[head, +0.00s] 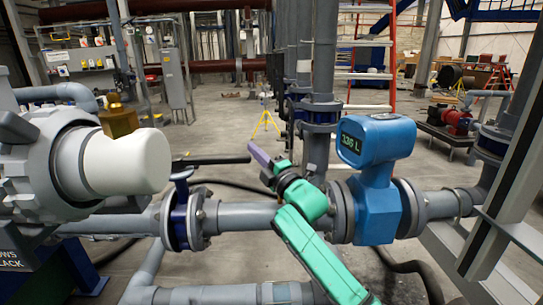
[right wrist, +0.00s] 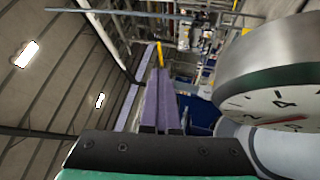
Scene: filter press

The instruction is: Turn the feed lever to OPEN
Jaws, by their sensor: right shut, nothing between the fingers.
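The feed lever (head: 212,160) is a black bar on top of a blue valve (head: 180,216) in the grey horizontal pipe. In the head view it points right, roughly along the pipe. My right gripper (head: 256,153) has purple fingers and a green wrist; its fingertips are just right of the lever's free end. I cannot tell whether they touch it. In the right wrist view the fingers (right wrist: 160,95) lie together with nothing held, and I cannot make out the lever there. My left gripper is not in view.
A blue flow meter (head: 376,180) stands on the pipe right of my right arm. A large grey fitting with a white cylinder (head: 130,162) is at the left. A round dial gauge (right wrist: 280,95) is close at the right in the right wrist view. A vertical pipe (head: 318,150) rises behind my gripper.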

